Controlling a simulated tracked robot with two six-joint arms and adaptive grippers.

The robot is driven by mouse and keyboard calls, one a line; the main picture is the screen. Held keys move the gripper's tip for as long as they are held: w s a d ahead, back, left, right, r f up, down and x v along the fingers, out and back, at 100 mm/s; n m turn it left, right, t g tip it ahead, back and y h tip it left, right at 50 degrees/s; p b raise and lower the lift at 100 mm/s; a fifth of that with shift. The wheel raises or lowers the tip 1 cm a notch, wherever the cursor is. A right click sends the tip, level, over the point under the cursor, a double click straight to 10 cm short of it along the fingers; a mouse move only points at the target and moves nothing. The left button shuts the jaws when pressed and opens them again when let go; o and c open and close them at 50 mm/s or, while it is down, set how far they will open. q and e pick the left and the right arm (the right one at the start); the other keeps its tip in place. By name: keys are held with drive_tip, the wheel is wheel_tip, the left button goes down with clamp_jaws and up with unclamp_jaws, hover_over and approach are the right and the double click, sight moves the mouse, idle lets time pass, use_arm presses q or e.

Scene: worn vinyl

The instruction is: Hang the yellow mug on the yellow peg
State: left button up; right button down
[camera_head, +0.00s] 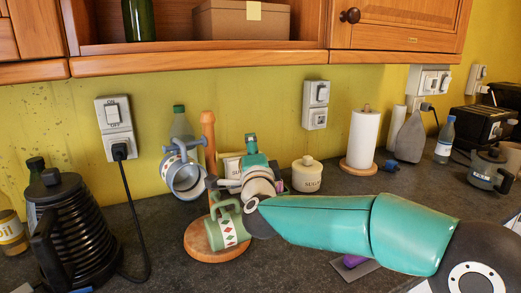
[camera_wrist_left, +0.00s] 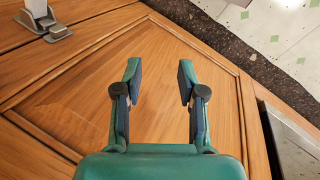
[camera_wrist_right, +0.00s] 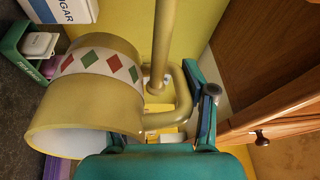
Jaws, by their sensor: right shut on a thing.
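The yellow mug (camera_wrist_right: 95,90), with a white band of red and green diamonds, fills the left of the right wrist view, its mouth facing lower left. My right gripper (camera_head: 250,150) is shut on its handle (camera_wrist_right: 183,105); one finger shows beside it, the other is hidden. The yellow peg (camera_wrist_right: 162,45) comes down from the top, and its capped tip overlaps the handle loop. I cannot tell whether it passes through. In the head view my right wrist mostly covers the mug and peg beside the wooden stand (camera_head: 208,129). My left gripper (camera_wrist_left: 158,80) is open and empty.
A grey mug (camera_head: 186,180) hangs on the stand's left; a green mug (camera_head: 229,228) is low at its front. A sugar pot (camera_head: 306,175) and paper roll (camera_head: 363,140) stand to the right, a black kettle (camera_head: 75,230) to the left. Cabinets (camera_head: 200,60) overhang the counter.

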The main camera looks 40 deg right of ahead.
drive_tip(key=shift+w+a, duration=0.25)
drive_tip(key=shift+a, duration=0.3)
drive_tip(key=shift+w+a, duration=0.25)
drive_tip(key=shift+a, duration=0.25)
drive_tip(key=shift+a+f+b, duration=0.15)
drive_tip(key=shift+f+b, duration=0.2)
drive_tip(key=shift+b, duration=0.15)
drive_tip(key=shift+c, duration=1.6)
unclamp_jaws()
drive_tip(key=shift+f, duration=0.1)
drive_tip(key=shift+a, duration=0.1)
drive_tip(key=shift+b+v, duration=0.75)
drive_tip(key=shift+v, duration=1.2)
drive_tip(key=shift+s+a, duration=0.1)
drive_tip(key=shift+s, duration=0.1)
